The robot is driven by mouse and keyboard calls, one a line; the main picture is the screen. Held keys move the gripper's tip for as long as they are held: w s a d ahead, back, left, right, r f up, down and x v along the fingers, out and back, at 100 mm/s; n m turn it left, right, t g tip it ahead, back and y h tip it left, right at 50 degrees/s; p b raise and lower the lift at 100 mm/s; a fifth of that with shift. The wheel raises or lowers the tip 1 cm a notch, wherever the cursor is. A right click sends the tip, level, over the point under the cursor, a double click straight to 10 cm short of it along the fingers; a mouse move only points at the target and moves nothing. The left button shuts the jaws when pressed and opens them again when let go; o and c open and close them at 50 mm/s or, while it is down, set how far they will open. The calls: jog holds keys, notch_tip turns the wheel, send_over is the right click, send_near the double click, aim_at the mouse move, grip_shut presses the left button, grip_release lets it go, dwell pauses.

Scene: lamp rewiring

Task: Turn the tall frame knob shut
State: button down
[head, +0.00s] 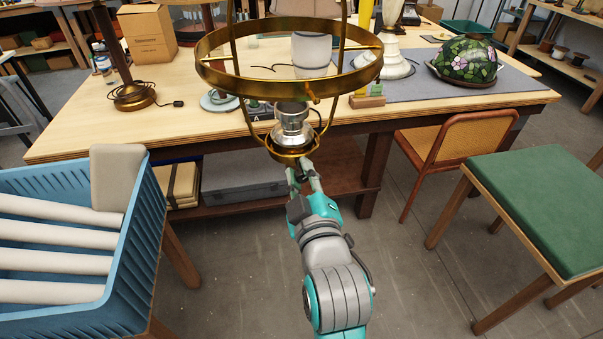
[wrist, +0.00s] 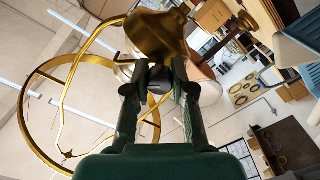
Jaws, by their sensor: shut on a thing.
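A tall brass lamp frame (head: 217,72) stands close in front of me, with a wide ring on upright arms and a round brass base cup. A silver socket (head: 292,125) sits inside its lower part. My gripper (head: 304,178) reaches up to just below the cup. In the wrist view my gripper (wrist: 158,85) has both fingers closed around a small piece, which I take as the tall frame knob (wrist: 155,87), under the flared brass cup (wrist: 158,35). The fingers hide most of the knob, so its turn angle cannot be read. The frame's ring (wrist: 38,75) shows at left there.
A wooden workbench (head: 80,130) stands behind the frame, with a stained-glass shade (head: 466,61), a cardboard box (head: 147,35) and a lamp stand (head: 133,92). A blue crate (head: 130,235) of white rolls is at left. A green-topped table (head: 550,205) and a cane chair (head: 450,143) are at right.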

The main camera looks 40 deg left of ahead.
jog(key=n, duration=0.5)
jog(key=shift+f+n, duration=0.1)
jog(key=shift+n, duration=2.3)
jog(key=c, duration=1)
grip_release()
jog(key=shift+o, duration=0.2)
jog(key=v, duration=0.7)
jog(key=shift+s+d, duration=0.15)
jog(key=shift+s, duration=0.05)
